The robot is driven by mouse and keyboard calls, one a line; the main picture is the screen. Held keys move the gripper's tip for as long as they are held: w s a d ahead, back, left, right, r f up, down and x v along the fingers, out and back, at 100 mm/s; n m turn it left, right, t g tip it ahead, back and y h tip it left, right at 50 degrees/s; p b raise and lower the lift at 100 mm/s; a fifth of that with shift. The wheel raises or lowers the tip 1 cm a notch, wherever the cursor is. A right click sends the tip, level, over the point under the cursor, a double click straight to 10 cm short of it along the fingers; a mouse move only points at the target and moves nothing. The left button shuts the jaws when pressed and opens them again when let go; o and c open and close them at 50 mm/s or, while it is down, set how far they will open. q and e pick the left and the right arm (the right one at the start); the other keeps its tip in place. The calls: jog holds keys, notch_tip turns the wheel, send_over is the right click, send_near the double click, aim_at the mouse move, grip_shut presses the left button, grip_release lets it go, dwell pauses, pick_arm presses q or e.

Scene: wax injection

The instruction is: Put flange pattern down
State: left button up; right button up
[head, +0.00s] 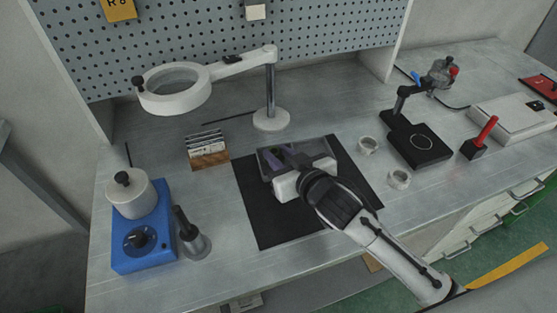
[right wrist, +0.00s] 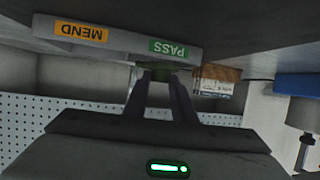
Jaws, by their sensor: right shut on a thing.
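My right gripper (head: 277,155) reaches over the grey tray (head: 318,147) on the black mat. In the right wrist view its fingers (right wrist: 158,78) are shut on a small dark green piece, the flange pattern (right wrist: 156,73), mostly hidden between the fingertips. The tray's front wall (right wrist: 126,43) shows upside down there, with an orange MEND label (right wrist: 81,32) and a green PASS label (right wrist: 169,48). The piece is by the PASS label; I cannot tell whether it touches the tray. My left gripper is not in view.
A ring magnifier lamp (head: 174,96) stands behind the tray. A card holder (head: 208,150) is to the left, with a blue wax pot (head: 143,235) further left. The mat's front left (head: 268,222) is bare.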

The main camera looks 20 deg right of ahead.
jog(key=shift+f, duration=0.9)
jog(key=shift+f, duration=0.15)
jog(key=o, duration=0.7)
jog(key=shift+o, duration=0.2)
jog(key=v, duration=1.2)
